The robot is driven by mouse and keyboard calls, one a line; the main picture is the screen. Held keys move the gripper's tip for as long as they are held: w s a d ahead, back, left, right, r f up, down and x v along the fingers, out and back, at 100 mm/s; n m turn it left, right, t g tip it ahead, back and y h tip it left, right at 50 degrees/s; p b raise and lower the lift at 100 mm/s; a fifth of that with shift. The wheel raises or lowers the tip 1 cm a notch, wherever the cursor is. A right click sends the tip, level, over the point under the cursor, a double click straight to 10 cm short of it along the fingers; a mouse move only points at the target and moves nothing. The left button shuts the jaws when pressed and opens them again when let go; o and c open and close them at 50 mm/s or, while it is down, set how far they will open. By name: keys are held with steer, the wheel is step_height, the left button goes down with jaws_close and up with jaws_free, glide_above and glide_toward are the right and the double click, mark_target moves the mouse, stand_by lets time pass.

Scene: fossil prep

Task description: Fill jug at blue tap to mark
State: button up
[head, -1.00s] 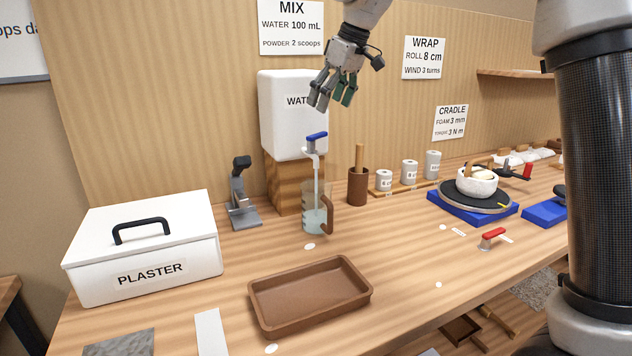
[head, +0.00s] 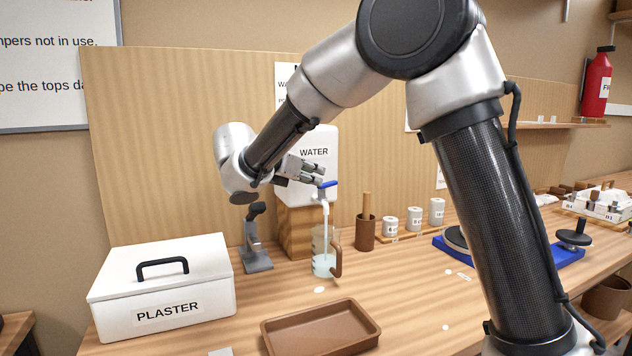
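The clear jug (head: 322,264) with a brown handle stands upright on the bench under the tap. A pale stream runs from the spout into it, and pale blue water covers its lower part. The mark on the jug is too small to make out. The blue tap lever (head: 327,185) sits on top of the spout, in front of the white WATER tank (head: 322,165). My gripper (head: 318,174) is just left of and above the lever, fingers pointing right. Its fingers look apart with nothing between them; whether one touches the lever is unclear.
A brown tray (head: 320,328) lies in front of the jug. The white PLASTER box (head: 165,285) is at left, with a grey stand (head: 256,245) beside the tank block. A brown pot with a pestle (head: 365,232) and several white cups stand to the right.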

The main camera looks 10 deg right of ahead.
steer(key=x, duration=0.7)
